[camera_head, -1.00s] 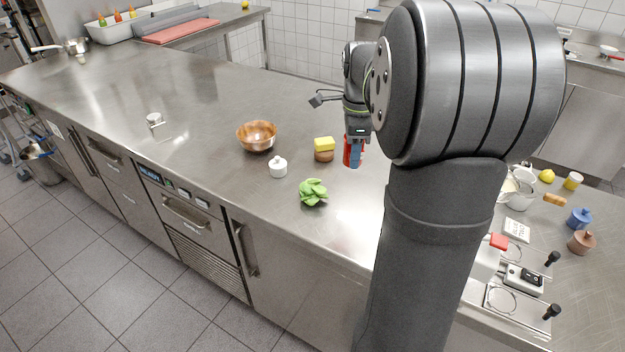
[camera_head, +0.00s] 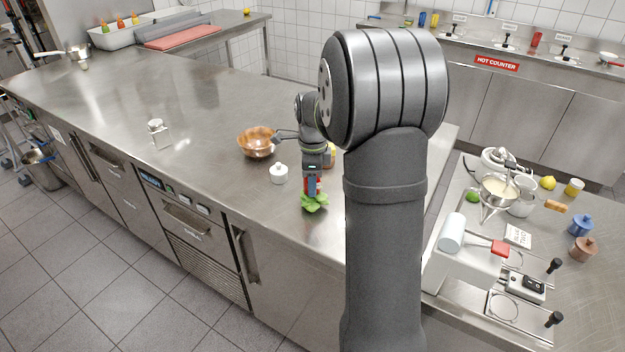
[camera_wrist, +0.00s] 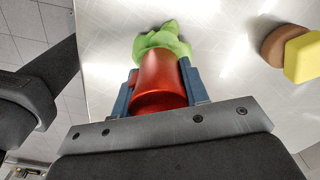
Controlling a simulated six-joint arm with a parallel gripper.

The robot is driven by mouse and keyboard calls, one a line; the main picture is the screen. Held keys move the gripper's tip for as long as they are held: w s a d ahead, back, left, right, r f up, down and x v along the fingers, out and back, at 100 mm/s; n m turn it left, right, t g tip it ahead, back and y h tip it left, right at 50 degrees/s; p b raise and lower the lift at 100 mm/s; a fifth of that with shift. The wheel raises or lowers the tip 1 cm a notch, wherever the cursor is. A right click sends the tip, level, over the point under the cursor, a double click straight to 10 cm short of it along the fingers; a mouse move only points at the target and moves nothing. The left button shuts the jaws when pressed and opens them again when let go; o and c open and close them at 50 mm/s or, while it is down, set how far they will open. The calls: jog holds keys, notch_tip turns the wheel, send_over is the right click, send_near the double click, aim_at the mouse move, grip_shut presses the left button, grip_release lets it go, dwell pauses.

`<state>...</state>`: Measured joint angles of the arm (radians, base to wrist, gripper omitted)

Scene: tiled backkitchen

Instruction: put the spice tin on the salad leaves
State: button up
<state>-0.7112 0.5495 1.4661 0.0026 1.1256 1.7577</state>
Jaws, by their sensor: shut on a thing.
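The spice tin is a red cylinder (camera_wrist: 158,85), held between the blue fingers of my gripper (camera_wrist: 158,95) in the wrist view. In the head view my gripper (camera_head: 312,187) points down at the green salad leaves (camera_head: 314,204), with little of the red tin showing. The salad leaves (camera_wrist: 163,38) show just beyond the tin's far end in the wrist view. The tin is over or against the leaves; I cannot tell whether it touches them. My gripper is shut on the tin.
A yellow block on a brown round thing (camera_wrist: 285,45) is close by on the right in the wrist view. The steel counter to the left is mostly clear.

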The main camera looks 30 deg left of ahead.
jog(key=o, duration=1)
jog(key=shift+f, duration=0.15)
notch_tip(320, 180, up, 12)
jog(key=shift+r, duration=0.2)
notch_tip(320, 180, down, 13)
jog(key=shift+r, duration=2.2)
